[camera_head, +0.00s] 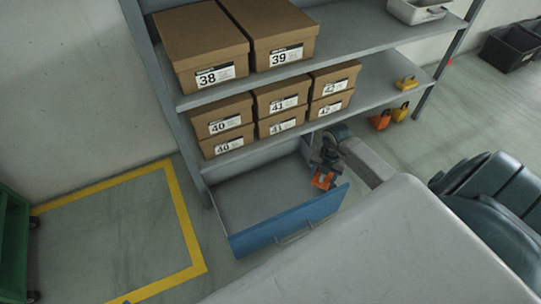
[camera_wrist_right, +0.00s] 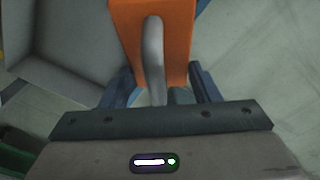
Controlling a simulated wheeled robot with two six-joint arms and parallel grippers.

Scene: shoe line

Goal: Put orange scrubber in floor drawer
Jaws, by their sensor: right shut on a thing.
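The orange scrubber (camera_head: 323,181) is at the right end of the open floor drawer (camera_head: 287,221), which has a blue front and a grey inside. My right gripper (camera_head: 326,171) is shut on the scrubber. In the right wrist view, the orange scrubber (camera_wrist_right: 180,40) with its grey handle is between the two dark fingers of my right gripper (camera_wrist_right: 162,88). I cannot tell whether the scrubber touches the drawer or hangs above it. The rest of the drawer looks empty. My left gripper is not in view.
A grey shelf rack (camera_head: 345,37) with several brown shoe boxes (camera_head: 203,48) stands above the drawer. Yellow and orange weight-like items (camera_head: 380,120) sit to the right. A yellow floor outline (camera_head: 187,222) and a green cart (camera_head: 14,240) are at the left.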

